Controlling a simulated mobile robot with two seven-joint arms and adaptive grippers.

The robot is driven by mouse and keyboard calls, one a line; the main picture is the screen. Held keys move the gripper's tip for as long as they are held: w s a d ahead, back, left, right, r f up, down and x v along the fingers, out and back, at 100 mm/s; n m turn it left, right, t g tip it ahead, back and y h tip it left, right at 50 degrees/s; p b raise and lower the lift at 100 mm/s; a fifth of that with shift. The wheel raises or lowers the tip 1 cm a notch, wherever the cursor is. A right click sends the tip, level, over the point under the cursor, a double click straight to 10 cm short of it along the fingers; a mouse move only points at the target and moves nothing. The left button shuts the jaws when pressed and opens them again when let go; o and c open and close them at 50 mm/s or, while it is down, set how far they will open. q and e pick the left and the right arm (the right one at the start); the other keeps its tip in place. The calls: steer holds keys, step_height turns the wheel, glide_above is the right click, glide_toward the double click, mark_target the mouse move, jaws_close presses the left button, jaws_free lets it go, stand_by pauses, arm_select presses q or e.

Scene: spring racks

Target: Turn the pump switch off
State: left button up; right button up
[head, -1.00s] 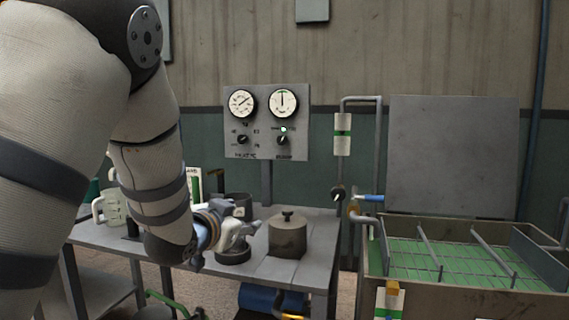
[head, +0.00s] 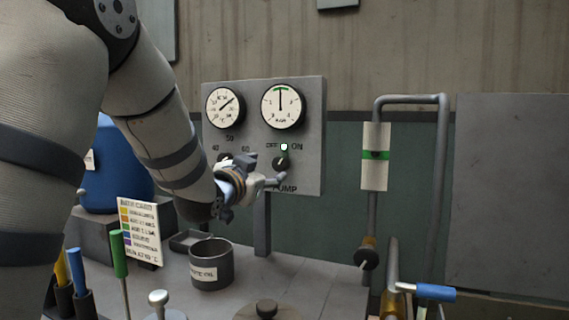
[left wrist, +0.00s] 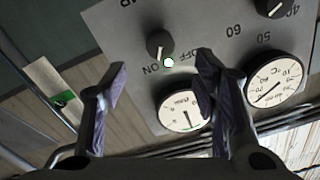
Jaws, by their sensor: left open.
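The pump switch (head: 281,163) is a black knob on the grey gauge panel (head: 313,140), below the right gauge. Its pale mark leans up and right, towards ON. A small white light with a green rim (head: 284,147) sits between OFF and ON. My left gripper (head: 266,170) is open and empty in front of the panel, just left of and below the knob. In the left wrist view the knob (left wrist: 160,45) shows beyond and between the two spread fingertips (left wrist: 162,76), apart from them. My right gripper is out of view.
A second knob (head: 225,159) on the panel is partly behind my left gripper. Below, the bench (head: 335,285) carries a dark pot (head: 211,265), a colour card (head: 140,232) and several coloured handles. A pipe with a valve (head: 366,259) stands right of the panel.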

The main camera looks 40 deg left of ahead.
mark_target(279, 165)
arm_select(q)
steer(key=x, duration=1)
steer(key=shift+a, duration=0.1)
steer(key=c, duration=1.2)
